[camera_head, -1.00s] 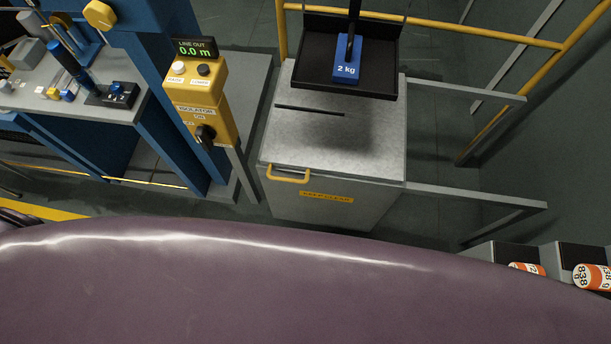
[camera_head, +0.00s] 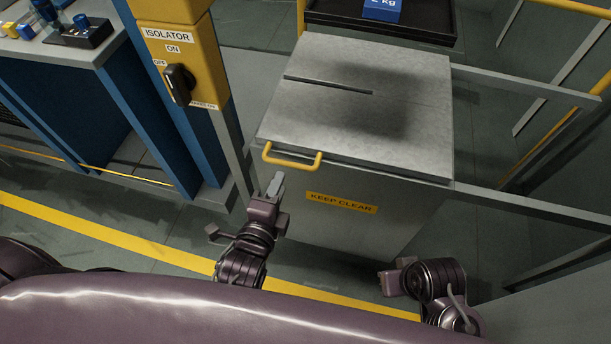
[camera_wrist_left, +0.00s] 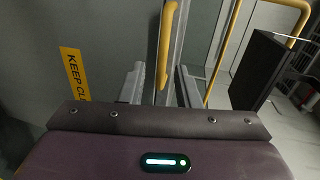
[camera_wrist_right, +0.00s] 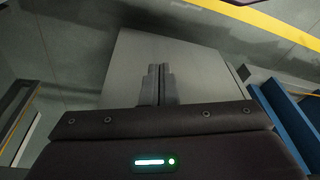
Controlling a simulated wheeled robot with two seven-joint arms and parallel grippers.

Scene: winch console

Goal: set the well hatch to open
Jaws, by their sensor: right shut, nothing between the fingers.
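The well hatch (camera_head: 410,125) is a grey lid lying flat on a grey box, with a dark slot across it. A yellow handle (camera_head: 292,158) sits on its front edge at the left. My left gripper (camera_head: 276,184) is just below and in front of the handle, pointing up at it. In the left wrist view its fingers (camera_wrist_left: 160,88) are apart, with the handle (camera_wrist_left: 166,45) showing between and ahead of them. I cannot tell whether they touch. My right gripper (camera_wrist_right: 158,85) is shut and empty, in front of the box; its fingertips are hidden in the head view.
A black tray (camera_head: 420,28) with a blue 2 kg weight (camera_head: 382,9) is behind the hatch. Grey rails (camera_head: 530,85) run along the right.

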